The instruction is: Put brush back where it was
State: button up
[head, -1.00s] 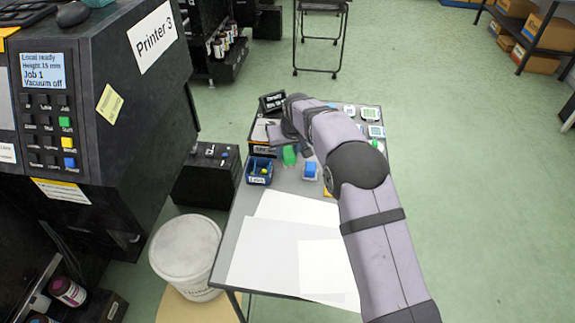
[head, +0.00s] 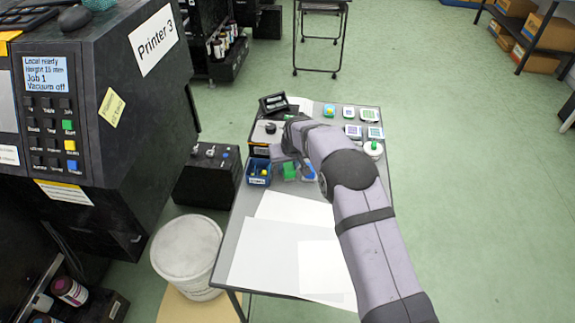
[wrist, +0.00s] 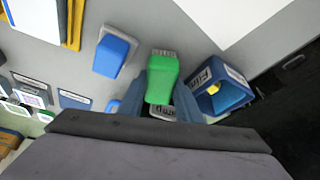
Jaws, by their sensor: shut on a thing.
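A green brush (wrist: 161,80) with pale bristles at one end is between the two fingers of my gripper (wrist: 165,98) in the wrist view. My gripper is shut on it. In the head view the green brush (head: 290,172) shows just below my gripper (head: 289,160), over the table. A similar blue brush (wrist: 116,54) stands just beside it; it also shows in the head view (head: 309,171), partly behind my arm. A small labelled plate (wrist: 162,112) lies behind the green brush. Whether the brush touches the table is unclear.
A blue bin (wrist: 222,93) with a yellow item is close beside the green brush, near the table's edge. It also shows in the head view (head: 259,172). White sheets (head: 280,245) cover the near table (head: 240,222). Several small labelled items stand at the back right.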

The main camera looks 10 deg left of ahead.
jog(key=shift+f, duration=0.2)
jog(key=o, duration=0.7)
jog(key=shift+c, duration=0.2)
jog(key=shift+r, duration=0.15)
jog(key=shift+r, duration=0.2)
jog(key=b+v, duration=0.2)
jog(key=v, duration=0.9)
jog(key=shift+s+r, duration=0.2)
jog(key=shift+r, duration=0.15)
jog(key=shift+d, duration=0.1)
